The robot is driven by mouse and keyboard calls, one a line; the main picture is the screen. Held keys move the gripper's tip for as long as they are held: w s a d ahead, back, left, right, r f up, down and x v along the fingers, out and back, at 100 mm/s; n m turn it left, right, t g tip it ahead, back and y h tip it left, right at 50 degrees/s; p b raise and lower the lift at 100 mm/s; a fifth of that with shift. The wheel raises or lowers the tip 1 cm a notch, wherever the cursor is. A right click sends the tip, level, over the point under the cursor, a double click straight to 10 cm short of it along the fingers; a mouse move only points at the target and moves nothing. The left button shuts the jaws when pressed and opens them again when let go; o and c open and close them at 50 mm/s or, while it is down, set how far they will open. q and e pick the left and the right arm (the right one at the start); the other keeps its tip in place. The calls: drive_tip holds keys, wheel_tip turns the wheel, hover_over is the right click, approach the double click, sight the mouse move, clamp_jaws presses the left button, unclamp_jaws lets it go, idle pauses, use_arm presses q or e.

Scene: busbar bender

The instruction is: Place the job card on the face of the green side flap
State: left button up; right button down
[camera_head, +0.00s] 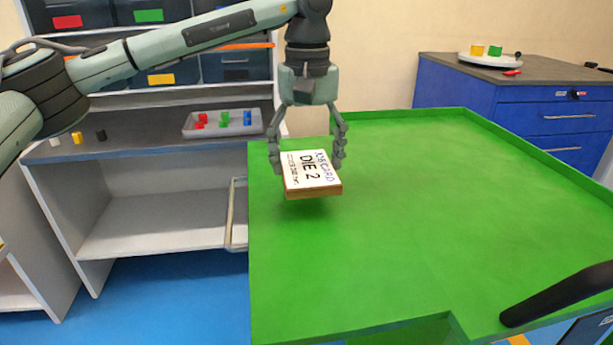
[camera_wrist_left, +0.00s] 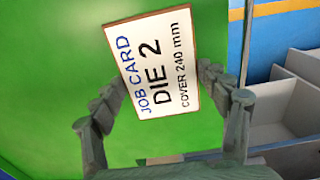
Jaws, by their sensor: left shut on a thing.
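The job card (camera_head: 313,174) is a white-faced block with brown edges, printed "JOB CARD DIE 2". My left gripper (camera_head: 308,158) is shut on it, with one finger at each side. In the head view the card is over the far left part of the green flap (camera_head: 430,210); a dark shadow lies below it. I cannot tell whether it touches the surface. The left wrist view shows the card (camera_wrist_left: 152,62) between the fingers, its printed face toward the camera and the green surface (camera_wrist_left: 45,60) behind it. My right gripper is not in view.
A shelf unit (camera_head: 150,222) with drawers and a grey tray (camera_head: 190,130) of coloured pieces stands at the left. A blue cabinet (camera_head: 465,105) stands behind at the right. A black bar (camera_head: 560,295) crosses the front right of the green surface, whose middle is clear.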

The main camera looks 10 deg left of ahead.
sight(306, 166)
use_arm(q)
wheel_tip(306, 166, down, 4)
drive_tip(key=shift+a+r, duration=0.1)
drive_tip(key=shift+r, duration=0.05)
drive_tip(key=shift+f, duration=0.2)
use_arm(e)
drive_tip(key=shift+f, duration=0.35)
use_arm(q)
drive_tip(key=o, duration=0.8)
drive_tip(key=shift+f, duration=0.1)
drive_tip(key=o, duration=0.4)
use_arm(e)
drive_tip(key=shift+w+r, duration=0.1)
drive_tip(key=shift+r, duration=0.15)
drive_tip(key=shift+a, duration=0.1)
